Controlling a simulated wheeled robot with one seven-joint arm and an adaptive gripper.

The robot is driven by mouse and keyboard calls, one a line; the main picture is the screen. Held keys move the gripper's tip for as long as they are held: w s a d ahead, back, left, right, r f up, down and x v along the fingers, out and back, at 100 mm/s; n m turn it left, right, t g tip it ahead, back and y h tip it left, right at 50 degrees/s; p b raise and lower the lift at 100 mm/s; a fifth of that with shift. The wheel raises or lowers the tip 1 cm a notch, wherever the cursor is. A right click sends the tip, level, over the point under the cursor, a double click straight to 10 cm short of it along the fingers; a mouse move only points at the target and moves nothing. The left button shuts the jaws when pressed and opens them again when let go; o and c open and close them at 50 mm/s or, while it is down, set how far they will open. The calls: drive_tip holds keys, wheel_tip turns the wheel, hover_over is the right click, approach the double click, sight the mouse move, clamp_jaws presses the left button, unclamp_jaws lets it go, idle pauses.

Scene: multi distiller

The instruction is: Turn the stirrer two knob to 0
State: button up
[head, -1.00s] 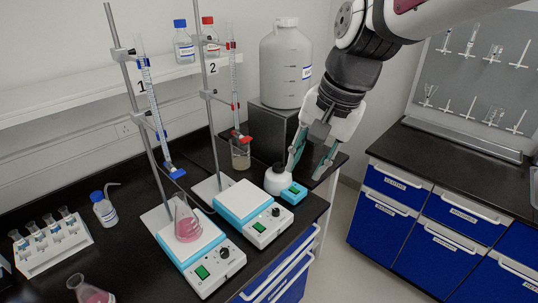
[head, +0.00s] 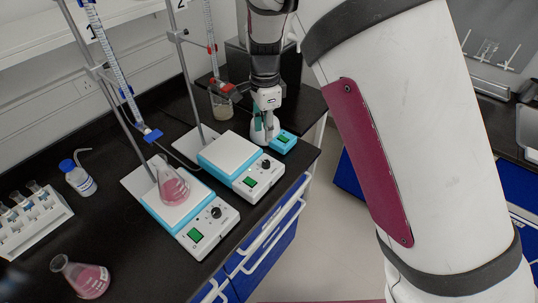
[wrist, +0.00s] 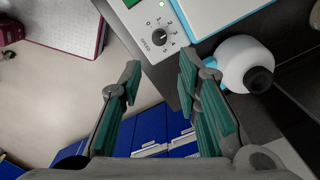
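Stirrer two (head: 228,152) is a white and light-blue box in front of stand 2, with a bare plate and a green display. Its dark knob (head: 266,164) is at the right of the front panel. In the wrist view the knob (wrist: 159,37) sits in a 0 to 5 dial marked SPEED; I cannot read its pointer for sure. My gripper (wrist: 158,78) is open and empty, its green-padded fingers apart. The knob shows between and beyond the fingertips, not touched. In the head view my gripper (head: 263,135) is behind stirrer two, partly hiding the white bottle.
Stirrer one (head: 185,205) stands left, holding a pink flask (head: 172,187). The white round bottle (wrist: 238,62) is close to the right finger. A beaker (head: 222,105) stands behind.

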sight(266, 162)
wheel_tip(266, 162, down, 13)
drive_tip(key=shift+r+p, duration=0.1)
drive_tip(key=shift+p, duration=0.5)
clamp_jaws()
